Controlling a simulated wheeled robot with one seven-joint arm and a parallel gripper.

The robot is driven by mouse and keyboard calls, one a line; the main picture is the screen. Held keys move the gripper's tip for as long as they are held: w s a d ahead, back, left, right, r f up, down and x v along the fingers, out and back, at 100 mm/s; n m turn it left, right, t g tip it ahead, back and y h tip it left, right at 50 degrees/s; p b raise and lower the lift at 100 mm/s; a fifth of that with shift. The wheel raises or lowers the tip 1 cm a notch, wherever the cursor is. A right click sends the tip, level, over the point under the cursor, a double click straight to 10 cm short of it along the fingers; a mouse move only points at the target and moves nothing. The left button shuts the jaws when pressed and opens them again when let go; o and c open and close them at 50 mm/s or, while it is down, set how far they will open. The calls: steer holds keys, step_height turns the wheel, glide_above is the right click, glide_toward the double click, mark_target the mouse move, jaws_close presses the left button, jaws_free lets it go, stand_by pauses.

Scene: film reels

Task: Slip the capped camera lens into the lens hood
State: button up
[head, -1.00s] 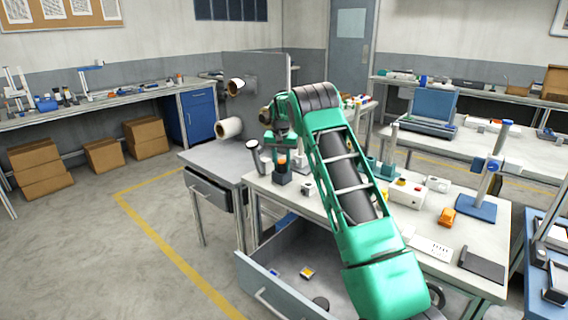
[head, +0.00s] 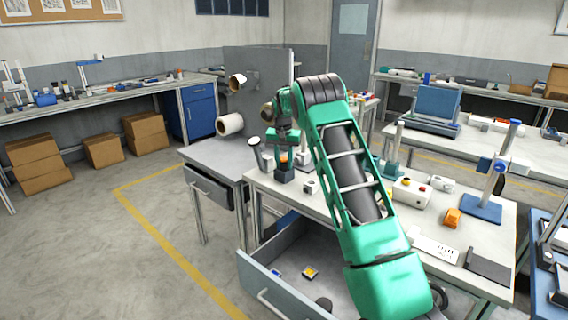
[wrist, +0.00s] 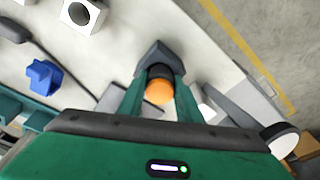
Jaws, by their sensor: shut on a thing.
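My gripper (wrist: 155,95) is shut on a dark cylinder with an orange cap, the capped lens (wrist: 159,91); the cap faces the wrist camera. In the head view the orange cap (head: 283,157) shows between my fingers, just above a dark blue-grey block (head: 284,174) on the table. That block, likely the lens hood, also shows in the wrist view (wrist: 153,52), directly beyond the lens. The lens's far end is hidden, so I cannot tell whether it is inside the block or only above it.
A white block with a round hole (head: 309,187) stands to the right on the table (head: 333,203). A tilted white-topped cylinder (head: 255,152) is at the left. A blue piece (wrist: 43,77) lies in the wrist view. An open drawer (head: 290,284) juts out below the table.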

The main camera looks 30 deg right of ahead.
mark_target(287, 170)
steer(key=shift+s+f, duration=0.4)
steer(key=shift+f, duration=0.35)
steer(key=shift+s+f, duration=0.4)
steer(key=shift+f, duration=0.35)
steer(key=shift+s, duration=0.25)
steer(key=shift+w+f, duration=0.1)
steer(key=shift+f, duration=0.1)
steer(key=shift+w+r, duration=0.2)
steer(key=shift+r, duration=0.35)
stand_by(0.5)
steer(key=shift+s+d+f, duration=0.15)
steer(key=shift+s+f, duration=0.15)
steer(key=shift+f, duration=0.1)
stand_by(0.8)
steer(key=o, duration=0.8)
steer(key=shift+w+r, duration=0.15)
steer(key=shift+r, duration=0.4)
steer(key=shift+w+r+g, duration=0.3)
steer(key=shift+w+r, duration=0.1)
step_height(287, 170, up, 9)
steer(key=s+a, duration=0.1)
steer(key=shift+s+a, duration=0.15)
steer(key=shift+s, duration=0.15)
